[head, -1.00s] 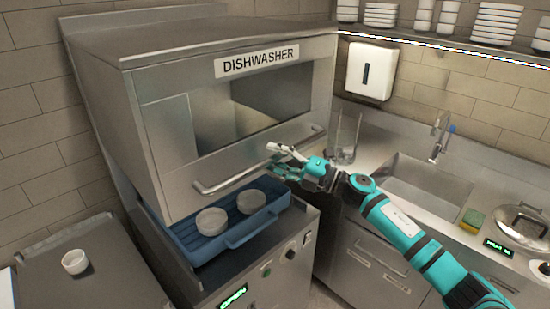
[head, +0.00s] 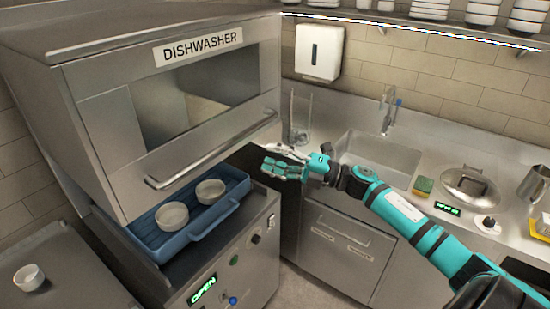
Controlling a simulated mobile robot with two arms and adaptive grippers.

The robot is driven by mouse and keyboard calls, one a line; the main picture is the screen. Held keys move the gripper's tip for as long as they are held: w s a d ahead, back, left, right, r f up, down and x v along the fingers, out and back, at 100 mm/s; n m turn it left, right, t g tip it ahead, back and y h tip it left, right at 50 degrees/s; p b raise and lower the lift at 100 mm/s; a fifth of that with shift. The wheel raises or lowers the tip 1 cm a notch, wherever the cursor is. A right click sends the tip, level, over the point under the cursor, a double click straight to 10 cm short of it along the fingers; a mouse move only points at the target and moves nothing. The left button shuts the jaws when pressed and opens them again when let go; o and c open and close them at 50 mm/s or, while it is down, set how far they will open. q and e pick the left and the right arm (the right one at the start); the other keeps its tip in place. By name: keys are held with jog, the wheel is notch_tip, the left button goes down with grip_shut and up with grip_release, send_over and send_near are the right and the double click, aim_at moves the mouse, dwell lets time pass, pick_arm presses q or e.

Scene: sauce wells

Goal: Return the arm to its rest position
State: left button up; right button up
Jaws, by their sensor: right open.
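My right arm (head: 403,213) comes in from the lower right in the head view. Its gripper (head: 275,164) is open and empty, with its fingers pointing left. It is in front of the counter, to the right of the dishwasher handle (head: 215,150), and looks apart from it. My left gripper is not in view.
The dishwasher hood (head: 110,110) is raised above a blue rack (head: 190,238) with two white bowls (head: 172,216). A small white bowl (head: 28,278) stands on the left table.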

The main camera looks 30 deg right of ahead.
jog(key=shift+s, duration=0.1)
dwell(0.4)
